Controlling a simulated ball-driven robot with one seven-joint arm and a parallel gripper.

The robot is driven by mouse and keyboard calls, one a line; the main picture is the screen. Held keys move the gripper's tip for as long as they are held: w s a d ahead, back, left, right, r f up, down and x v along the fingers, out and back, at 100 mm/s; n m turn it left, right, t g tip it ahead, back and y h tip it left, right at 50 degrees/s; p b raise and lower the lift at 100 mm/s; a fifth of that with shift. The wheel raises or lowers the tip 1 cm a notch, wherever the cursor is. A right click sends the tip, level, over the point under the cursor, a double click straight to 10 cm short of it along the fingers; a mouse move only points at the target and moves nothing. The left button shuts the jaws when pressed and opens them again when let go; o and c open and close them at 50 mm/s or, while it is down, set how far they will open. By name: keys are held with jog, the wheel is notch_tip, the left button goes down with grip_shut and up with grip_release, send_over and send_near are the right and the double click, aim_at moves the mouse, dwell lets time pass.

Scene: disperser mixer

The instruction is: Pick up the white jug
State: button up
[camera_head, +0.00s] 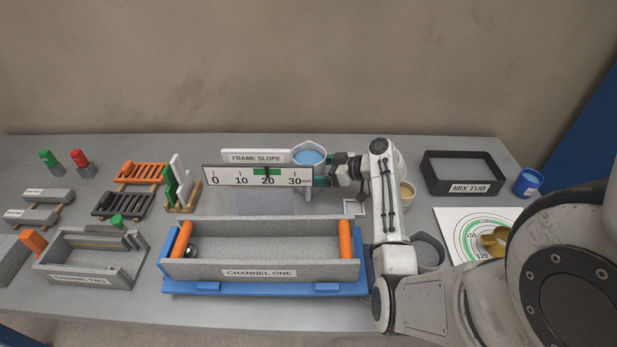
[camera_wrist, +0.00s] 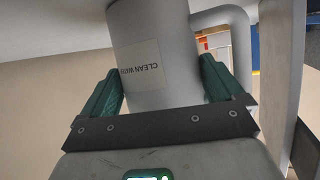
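The white jug (camera_head: 309,146) holds blue water and stands behind the scale board in the camera_head view, which hides part of it. In the camera_wrist view its pale body (camera_wrist: 150,25) carries an upside-down "CLEAN WATER" label, and its handle (camera_wrist: 246,30) is on the right. My gripper (camera_head: 322,181) is at the jug's right side in the camera_head view. In the camera_wrist view its teal fingers (camera_wrist: 163,82) are on both sides of the jug body, very close to it. I cannot tell whether they press on it.
The scale board (camera_head: 235,177) and "FRAME SLOPE" sign stand beside the jug. The "CHANNEL ONE" trough (camera_head: 262,273) is in front. A beige cup (camera_head: 407,194) is behind my arm. The black "MIX TUB" (camera_head: 468,188) and blue cup (camera_head: 528,182) are to the right.

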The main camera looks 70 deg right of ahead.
jog(key=c, duration=0.5)
jog(key=shift+r, duration=0.1)
notch_tip(320, 180, up, 10)
jog(key=b, duration=0.1)
dwell(0.3)
